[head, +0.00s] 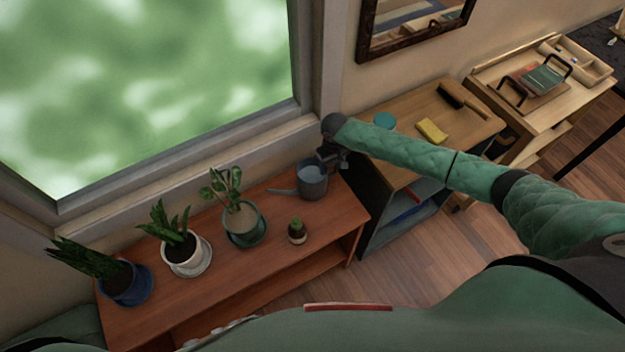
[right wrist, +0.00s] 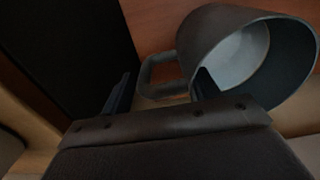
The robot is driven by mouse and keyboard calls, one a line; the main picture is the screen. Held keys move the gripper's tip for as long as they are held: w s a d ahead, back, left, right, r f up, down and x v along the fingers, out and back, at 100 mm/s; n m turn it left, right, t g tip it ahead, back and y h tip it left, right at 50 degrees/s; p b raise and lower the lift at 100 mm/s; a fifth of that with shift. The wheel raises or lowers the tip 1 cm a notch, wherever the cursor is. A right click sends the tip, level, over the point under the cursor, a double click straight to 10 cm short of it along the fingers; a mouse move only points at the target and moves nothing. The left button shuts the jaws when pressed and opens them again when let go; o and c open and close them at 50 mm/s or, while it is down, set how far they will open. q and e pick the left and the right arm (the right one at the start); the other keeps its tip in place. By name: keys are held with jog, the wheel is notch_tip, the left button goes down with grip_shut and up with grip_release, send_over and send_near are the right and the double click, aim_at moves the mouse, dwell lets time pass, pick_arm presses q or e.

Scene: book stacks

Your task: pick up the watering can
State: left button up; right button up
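The grey watering can (head: 312,182) stands upright at the right end of the wooden bench, its spout pointing left. My right gripper (head: 332,155) is at the can's right rear side, by its handle. In the right wrist view, the can (right wrist: 225,45) shows its open top, and its handle (right wrist: 160,75) lies between the two spread fingers of my right gripper (right wrist: 160,90). The fingers look apart, with a gap beside the handle. My left gripper is not in view.
The wooden bench (head: 335,215) also holds a small cactus pot (head: 297,233) and several potted plants, including one in a green pot (head: 244,225). A cabinet (head: 440,115) with a yellow sponge (head: 432,130) stands right of it. The window wall is close behind.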

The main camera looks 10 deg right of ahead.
jog(key=c, duration=1.1)
jog(key=shift+w+r, duration=0.1)
grip_shut()
